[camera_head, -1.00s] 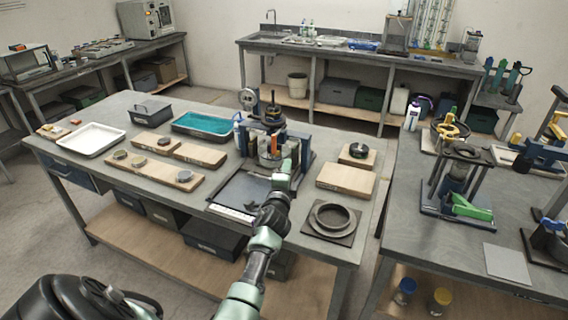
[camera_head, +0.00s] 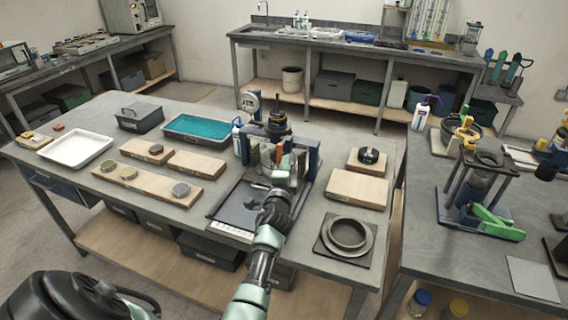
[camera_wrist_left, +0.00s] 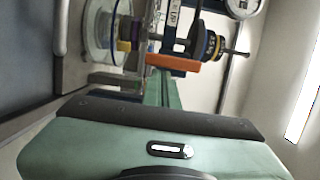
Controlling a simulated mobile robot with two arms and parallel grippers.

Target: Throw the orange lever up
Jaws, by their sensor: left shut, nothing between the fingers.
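The orange lever (camera_wrist_left: 172,62) shows in the left wrist view as a short orange bar just beyond my fingers, among the parts of a bench device. In the head view a small orange part of it (camera_head: 279,153) shows between the blue uprights of the device (camera_head: 314,158), partly hidden. My left gripper (camera_head: 284,174) reaches into the front of this device. Its green fingers (camera_wrist_left: 163,88) are shut and empty, with the tips close to the lever's underside in the wrist view. I cannot tell whether they touch. My right gripper is not in view.
A dark tray (camera_head: 240,205) lies in front of the device. To its right are a wooden board (camera_head: 357,189) and a ring on a plate (camera_head: 349,233). A bottle (camera_head: 238,137) stands left of the device. Another table (camera_head: 415,225) with a green-levered device (camera_head: 497,222) is at right.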

